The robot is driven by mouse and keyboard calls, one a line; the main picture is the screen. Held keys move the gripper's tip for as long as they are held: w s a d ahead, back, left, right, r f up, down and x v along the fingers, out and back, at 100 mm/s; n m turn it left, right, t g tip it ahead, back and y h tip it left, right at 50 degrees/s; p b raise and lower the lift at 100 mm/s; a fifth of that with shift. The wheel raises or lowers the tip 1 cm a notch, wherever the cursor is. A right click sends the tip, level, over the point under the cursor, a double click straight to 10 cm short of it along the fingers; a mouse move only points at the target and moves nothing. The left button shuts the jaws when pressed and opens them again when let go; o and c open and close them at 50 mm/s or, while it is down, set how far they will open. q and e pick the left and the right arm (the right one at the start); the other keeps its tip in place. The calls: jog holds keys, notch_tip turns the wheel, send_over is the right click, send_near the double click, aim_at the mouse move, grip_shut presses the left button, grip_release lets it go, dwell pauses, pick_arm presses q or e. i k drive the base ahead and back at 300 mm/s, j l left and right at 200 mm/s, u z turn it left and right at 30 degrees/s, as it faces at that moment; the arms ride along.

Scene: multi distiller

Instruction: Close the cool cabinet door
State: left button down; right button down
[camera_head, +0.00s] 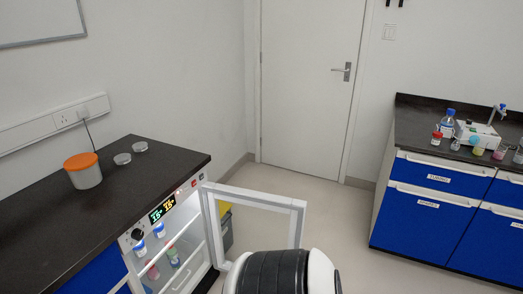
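The cool cabinet (192,184) is built in under the dark bench at the left, with a lit display on its top panel. Its door (257,198), a white frame around a clear pane, stands wide open and sticks out to the right from the cabinet's right edge. The cabinet's inside shows, with several small bottles on its shelves (167,246). The door's lower part is partly hidden behind a black and white part at the bottom middle. Neither gripper is in view.
A jar with an orange lid (84,170) and two small dishes stand on the dark bench (60,222). A yellow and grey bin (226,228) is behind the door. Blue-fronted drawers (424,216) stand at the right. The floor between is clear.

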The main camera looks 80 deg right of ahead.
aim_at(240, 221)
jog(key=k+l, duration=0.1)
jog(key=l, duration=0.4)
jog(key=k+l, duration=0.1)
jog(key=l, duration=0.35)
jog(key=k+l, duration=0.1)
jog(key=l, duration=0.4)
jog(key=k+l, duration=0.1)
jog(key=l, duration=0.4)
jog(key=k+l, duration=0.1)
jog(key=l, duration=0.4)
jog(key=k+l, duration=0.1)
jog(key=l, duration=0.85)
jog(key=k, duration=0.05)
